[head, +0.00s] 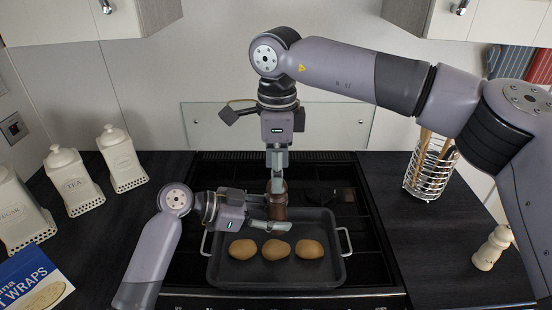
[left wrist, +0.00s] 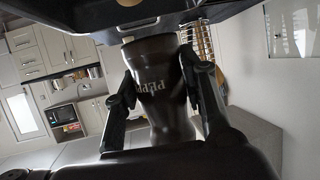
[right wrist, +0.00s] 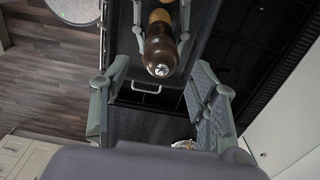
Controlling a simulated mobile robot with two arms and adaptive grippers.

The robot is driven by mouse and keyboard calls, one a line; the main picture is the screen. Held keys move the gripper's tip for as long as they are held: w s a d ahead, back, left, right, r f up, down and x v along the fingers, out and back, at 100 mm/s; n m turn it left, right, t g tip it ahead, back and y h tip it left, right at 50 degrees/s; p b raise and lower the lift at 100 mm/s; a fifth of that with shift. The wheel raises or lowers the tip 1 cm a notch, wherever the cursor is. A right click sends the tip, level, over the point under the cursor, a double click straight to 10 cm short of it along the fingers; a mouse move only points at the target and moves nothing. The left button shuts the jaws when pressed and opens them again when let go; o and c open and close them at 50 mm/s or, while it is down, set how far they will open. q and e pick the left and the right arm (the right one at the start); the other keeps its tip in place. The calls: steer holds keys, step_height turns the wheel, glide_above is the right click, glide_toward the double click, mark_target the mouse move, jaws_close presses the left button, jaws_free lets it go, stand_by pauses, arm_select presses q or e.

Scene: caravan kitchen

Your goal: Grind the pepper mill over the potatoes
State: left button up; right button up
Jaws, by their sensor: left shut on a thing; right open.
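The dark brown pepper mill (head: 277,213) stands upright above the back part of the black roasting tray (head: 232,277). My left gripper (head: 272,223) is shut around its body; the left wrist view (left wrist: 158,90) shows both fingers on its sides and part of its lettering. Three brown potatoes (head: 276,250) lie in a row in the tray, in front of the mill. My right gripper (head: 277,172) is open and points down above the mill. In the right wrist view the mill's dark top with its metal knob (right wrist: 161,68) shows beyond the spread fingers, apart from them.
The tray sits on the black hob (head: 335,180) with a glass splashback (head: 330,125) behind. White canisters (head: 74,182) and a wraps box (head: 35,283) stand left. A utensil holder (head: 428,172) and a cream salt mill (head: 491,250) stand right. Wall cupboards hang above.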

steer(key=shift+a+f, duration=0.1)
steer(key=shift+f, duration=2.55)
steer(key=shift+s, duration=0.1)
steer(key=c, duration=0.9)
steer(key=n, duration=1.2)
steer(key=shift+n, duration=0.4)
steer(key=o, duration=0.9)
